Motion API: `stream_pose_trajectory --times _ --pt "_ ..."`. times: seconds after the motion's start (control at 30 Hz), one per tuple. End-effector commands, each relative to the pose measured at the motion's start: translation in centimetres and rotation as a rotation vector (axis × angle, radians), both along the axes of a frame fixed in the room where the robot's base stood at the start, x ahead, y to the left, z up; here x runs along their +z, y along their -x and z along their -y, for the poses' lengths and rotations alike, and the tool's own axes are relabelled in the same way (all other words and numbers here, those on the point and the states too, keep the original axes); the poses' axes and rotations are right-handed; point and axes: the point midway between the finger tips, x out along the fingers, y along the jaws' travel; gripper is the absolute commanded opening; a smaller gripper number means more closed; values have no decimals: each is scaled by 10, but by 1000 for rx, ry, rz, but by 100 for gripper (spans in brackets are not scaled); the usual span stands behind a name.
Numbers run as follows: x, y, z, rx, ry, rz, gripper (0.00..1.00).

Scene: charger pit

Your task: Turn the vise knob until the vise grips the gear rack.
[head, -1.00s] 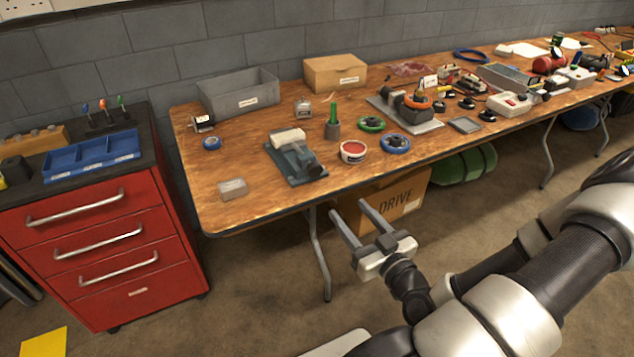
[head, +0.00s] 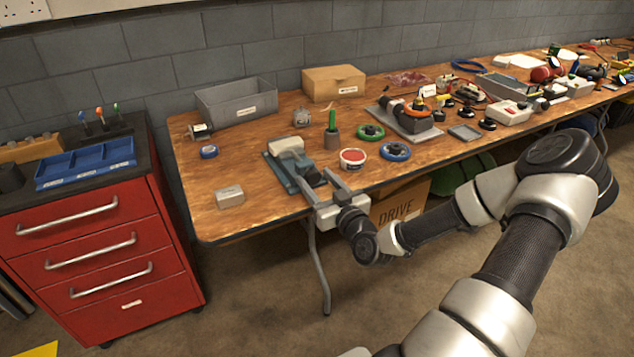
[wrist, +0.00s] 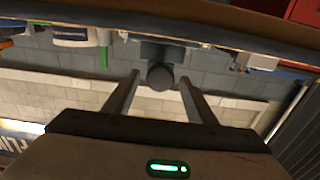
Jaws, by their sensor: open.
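The vise (head: 281,172) is blue-grey and stands near the front edge of the wooden table. A pale block (head: 287,146) sits at its far end; I cannot tell whether this is the gear rack or a part of the vise. The dark vise knob (head: 313,174) points toward the front edge. My gripper (head: 315,178) is open at the table's edge, its fingers pointing at the knob. In the wrist view the round knob (wrist: 160,76) appears between the spread fingertips (wrist: 159,80), with clear space on both sides.
A red-topped tin (head: 352,158) and a blue handwheel (head: 395,151) stand right of the vise. A green-handled tool (head: 332,122) stands behind. A small grey box (head: 229,196) lies to the left, with bare table around it. A red drawer cabinet (head: 85,240) stands left.

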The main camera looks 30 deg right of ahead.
Motion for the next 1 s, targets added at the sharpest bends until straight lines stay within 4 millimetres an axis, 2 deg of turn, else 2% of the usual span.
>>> stream_pose_trajectory --times 0.3,0.37,0.53,0.57,0.83,1.0 --pt "0 -3 0 0 0 0 51" --pt "0 -3 0 0 0 0 43" --pt "0 -3 0 0 0 0 14" --pt "0 -3 0 0 0 0 12" --pt "0 -3 0 0 -30 -1 12" --pt "1 -3 0 0 -107 -4 12"
